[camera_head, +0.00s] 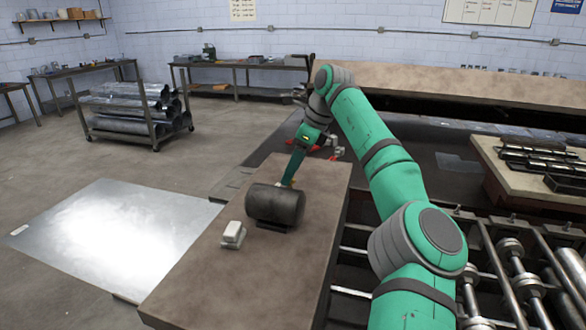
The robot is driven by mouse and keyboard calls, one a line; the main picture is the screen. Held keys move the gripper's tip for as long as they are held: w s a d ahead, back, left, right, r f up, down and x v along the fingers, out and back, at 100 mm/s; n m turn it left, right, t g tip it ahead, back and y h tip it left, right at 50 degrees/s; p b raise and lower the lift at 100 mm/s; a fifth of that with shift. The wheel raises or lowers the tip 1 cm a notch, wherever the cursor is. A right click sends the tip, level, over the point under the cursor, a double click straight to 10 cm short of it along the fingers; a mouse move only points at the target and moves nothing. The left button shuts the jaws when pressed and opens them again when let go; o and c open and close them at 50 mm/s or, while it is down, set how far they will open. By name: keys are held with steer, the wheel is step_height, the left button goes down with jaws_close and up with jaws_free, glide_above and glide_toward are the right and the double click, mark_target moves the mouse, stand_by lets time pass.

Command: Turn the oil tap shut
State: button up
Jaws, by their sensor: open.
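A dark cylindrical drum (275,205) lies on its side on a low stand, on the brown bench top (200,275). It looks like the oil container. I cannot make out a tap on it; its far side is hidden. My green arm reaches over the bench from the right and bends down behind the drum. My gripper (289,182) is at the drum's upper far edge, small and partly hidden by the drum. Its jaws are open. I cannot tell whether it touches anything.
A small white block (233,232) sits left of the drum. A shiny metal sheet (115,235) lies left of the bench. Rollers (510,270) are at the right. A cart with ducts (130,115) stands at the back left, with open floor around it.

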steer(key=c, duration=1.1)
steer(key=shift+o, duration=0.2)
steer(key=shift+m, duration=0.4)
steer(key=m+t, duration=0.1)
steer(key=m, duration=0.1)
steer(key=m+h, duration=0.1)
steer(key=m, duration=0.1)
steer(key=shift+s+t, duration=0.15)
steer(key=shift+t, duration=0.25)
steer(key=m, duration=0.1)
steer(key=m+h, duration=0.1)
steer(key=m, duration=0.1)
steer(key=m+t, duration=0.1)
steer(key=shift+s+a+m, duration=0.1)
steer(key=shift+a+m, duration=0.15)
steer(key=shift+m, duration=0.05)
steer(key=m+h, duration=0.2)
steer(key=m, duration=0.2)
steer(key=shift+a+r, duration=0.1)
steer(key=shift+a, duration=0.05)
steer(key=shift+a+m+h, duration=0.1)
steer(key=shift+m+h, duration=0.8)
steer(key=shift+m, duration=1.3)
